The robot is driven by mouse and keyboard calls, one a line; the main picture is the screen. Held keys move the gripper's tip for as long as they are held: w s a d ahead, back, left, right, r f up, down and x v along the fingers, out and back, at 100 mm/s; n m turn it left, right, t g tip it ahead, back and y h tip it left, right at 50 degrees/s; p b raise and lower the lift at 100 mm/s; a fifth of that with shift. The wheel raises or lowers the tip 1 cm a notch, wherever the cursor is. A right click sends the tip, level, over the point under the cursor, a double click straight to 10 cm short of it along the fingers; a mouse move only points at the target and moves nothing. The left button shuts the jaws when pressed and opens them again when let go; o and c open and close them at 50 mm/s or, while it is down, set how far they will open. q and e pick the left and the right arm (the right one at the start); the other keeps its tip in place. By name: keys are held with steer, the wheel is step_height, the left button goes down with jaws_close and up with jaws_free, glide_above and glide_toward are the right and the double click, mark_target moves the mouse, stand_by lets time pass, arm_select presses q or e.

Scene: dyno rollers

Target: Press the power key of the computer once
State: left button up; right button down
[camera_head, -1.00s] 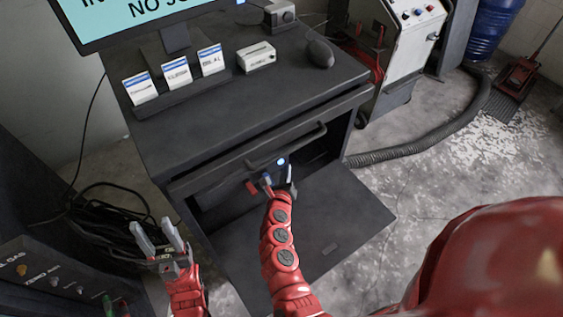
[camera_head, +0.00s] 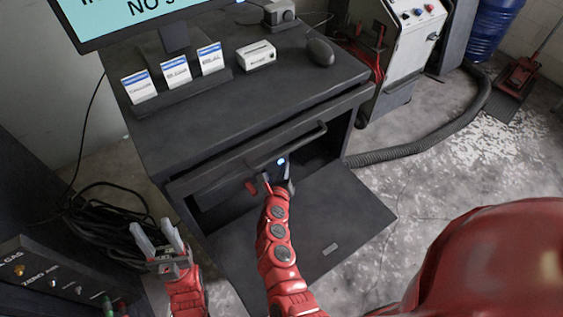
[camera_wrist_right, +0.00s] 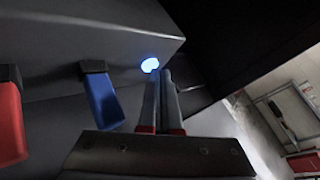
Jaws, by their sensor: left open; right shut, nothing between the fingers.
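The computer (camera_wrist_right: 110,30) is a dark box inside the open cabinet. Its power key glows blue-white in the head view (camera_head: 281,161) and in the right wrist view (camera_wrist_right: 150,65). My right gripper (camera_wrist_right: 163,74) is shut and empty, its tips right at the key's lower right edge and covering a little of it. I cannot tell whether they touch it. In the head view the right gripper (camera_head: 284,177) reaches into the cabinet. My left gripper (camera_head: 157,233) is open and empty, left of the cabinet.
A red plug-like piece (camera_wrist_right: 12,118) and a blue one (camera_wrist_right: 102,98) stick out left of the key. The black cabinet (camera_head: 240,105) has a drawer handle (camera_head: 287,146) just above my right gripper and a lowered door (camera_head: 330,225). Cables (camera_head: 105,215) lie at the left.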

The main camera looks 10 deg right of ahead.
steer(key=shift+w, duration=0.15)
stand_by(0.5)
steer(key=shift+s+d+f, duration=0.1)
steer(key=shift+s+d, duration=0.1)
steer(key=shift+s, duration=0.55)
steer(key=shift+s+d, duration=0.2)
steer(key=shift+s, duration=0.35)
steer(key=shift+s+d+p, duration=0.2)
steer(key=shift+s+d, duration=0.15)
steer(key=shift+s, duration=0.55)
steer(key=shift+s+d+p, duration=0.2)
steer(key=shift+s+d, duration=0.1)
steer(key=shift+s, duration=0.6)
